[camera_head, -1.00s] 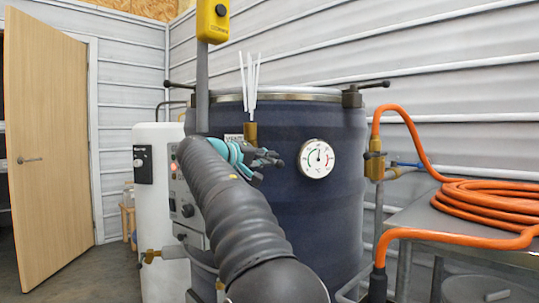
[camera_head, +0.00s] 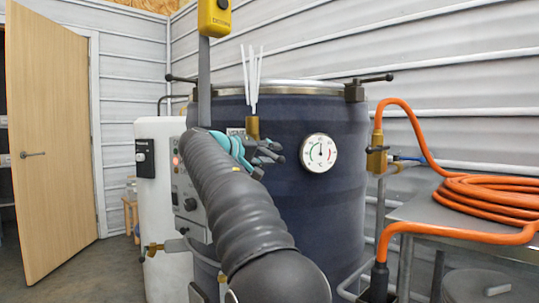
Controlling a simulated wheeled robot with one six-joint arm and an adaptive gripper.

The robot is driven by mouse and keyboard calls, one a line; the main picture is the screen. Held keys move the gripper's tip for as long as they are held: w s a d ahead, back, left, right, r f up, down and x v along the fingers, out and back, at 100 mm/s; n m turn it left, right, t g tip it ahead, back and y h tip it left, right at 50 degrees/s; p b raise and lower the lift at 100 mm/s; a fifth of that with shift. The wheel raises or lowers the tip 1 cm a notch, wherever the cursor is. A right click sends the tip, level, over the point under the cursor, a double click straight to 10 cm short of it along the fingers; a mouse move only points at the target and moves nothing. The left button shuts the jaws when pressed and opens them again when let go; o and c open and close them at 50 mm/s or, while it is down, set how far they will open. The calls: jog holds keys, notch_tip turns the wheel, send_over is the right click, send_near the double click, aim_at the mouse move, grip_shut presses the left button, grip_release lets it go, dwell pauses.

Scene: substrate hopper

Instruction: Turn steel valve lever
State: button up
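My gripper (camera_head: 270,160), with teal parts and dark fingers, is in front of the upper dark blue drum (camera_head: 315,210), left of its round gauge (camera_head: 319,153). Its fingertips look apart, and I see nothing between them. A brass valve with a grey, steel-looking lever (camera_head: 175,246) is low on the white tank at left, well below and left of my gripper. Another brass valve (camera_head: 377,158) with a blue handle is right of the drum. I cannot tell for certain which lever the task means. My arm hides part of the drum and the control box.
A grey control box (camera_head: 190,198) stands beside the white tank (camera_head: 158,215). A metal table (camera_head: 415,207) with a coiled orange hose (camera_head: 490,200) is at right. A wooden door (camera_head: 50,150) stands open at left.

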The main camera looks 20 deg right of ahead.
jog(key=v, duration=0.7)
jog(key=shift+a, duration=0.3)
jog(key=shift+d, duration=0.15)
jog(key=c, duration=0.6)
jog(key=shift+s+d+f, duration=0.1)
jog(key=shift+s+d, duration=0.1)
jog(key=shift+d, duration=0.1)
grip_shut()
jog(key=s+d+m+y, duration=0.1)
jog(key=s+d+y, duration=0.1)
jog(key=d, duration=0.1)
jog(key=d+m+y, duration=0.1)
jog(key=d+y, duration=0.1)
jog(key=shift+s+f+m, duration=0.3)
jog(key=shift+s, duration=0.1)
jog(key=s+r+m+t+y, duration=0.6)
jog(key=s+r+y, duration=0.15)
jog(key=r, duration=0.35)
send_over(274, 155)
jog(key=s, duration=0.3)
notch_tip(274, 155, down, 5)
jog(key=shift+w+a+f+b, duration=0.15)
jog(key=shift+w+f+b, duration=0.1)
jog(key=shift+f, duration=0.35)
jog(key=shift+w+a+f+b, duration=0.1)
jog(key=shift+w+f, duration=0.2)
jog(key=shift+f, duration=0.25)
jog(key=shift+w+a+f+b, duration=0.15)
jog(key=shift+w+f+b, duration=0.1)
jog(key=shift+f, duration=0.35)
